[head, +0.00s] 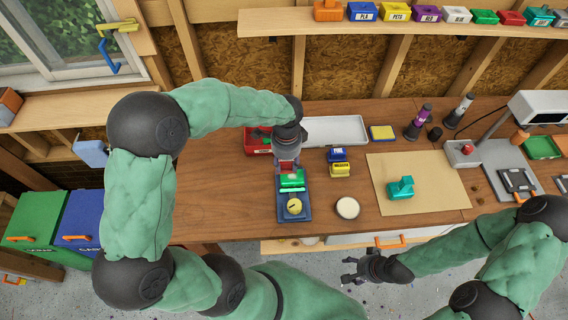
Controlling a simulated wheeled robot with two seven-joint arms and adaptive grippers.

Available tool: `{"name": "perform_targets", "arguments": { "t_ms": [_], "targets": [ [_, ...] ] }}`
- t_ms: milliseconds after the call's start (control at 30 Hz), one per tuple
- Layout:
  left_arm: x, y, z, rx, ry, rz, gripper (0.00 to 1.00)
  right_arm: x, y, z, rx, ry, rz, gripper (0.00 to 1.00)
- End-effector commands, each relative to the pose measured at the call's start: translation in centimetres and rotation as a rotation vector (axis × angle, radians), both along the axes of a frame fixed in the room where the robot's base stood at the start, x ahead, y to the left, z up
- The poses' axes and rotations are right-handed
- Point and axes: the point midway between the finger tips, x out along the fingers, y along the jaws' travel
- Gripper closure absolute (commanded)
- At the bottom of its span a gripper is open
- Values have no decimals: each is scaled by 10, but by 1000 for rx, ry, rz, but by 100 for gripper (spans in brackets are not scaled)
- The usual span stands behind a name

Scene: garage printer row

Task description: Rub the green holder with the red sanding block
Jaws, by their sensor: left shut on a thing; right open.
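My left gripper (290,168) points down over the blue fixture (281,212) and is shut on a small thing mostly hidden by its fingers. A little dull red shows there, fitting the red sanding block. I cannot tell whether block and holder touch. My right gripper (352,272) is open and empty, in front of the table's front edge.
A red bin (254,142) and a pale tray (338,130) stand behind. A white round dish (347,208) and small blue and yellow boxes (340,169) are right of the fixture. A teal part (400,188) lies on a tan sheet (440,180). Bare wood lies left.

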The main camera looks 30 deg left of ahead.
Motion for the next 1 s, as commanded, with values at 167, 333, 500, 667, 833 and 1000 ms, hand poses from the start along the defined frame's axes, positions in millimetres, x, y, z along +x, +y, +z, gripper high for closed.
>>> {"name": "perform_targets", "arguments": {
  "t_ms": [167,333,500,667,833,1000],
  "targets": [
    [3,-3,19,0,0,1,84,0,0,15,0,0,0,39],
    [5,-5,27,0,-1,2,84,0,0,20,0,0,0,39],
    [5,-5,26,-1,-1,2,84,0,0,19,0,0,0,39],
    [5,-5,26,-1,-1,2,84,0,0,19,0,1,0,39],
    [5,-5,26,-1,-1,3,84,0,0,19,0,1,0,39],
    [6,-6,25,-1,1,1,84,0,0,17,0,1,0,39]
  ]
}}
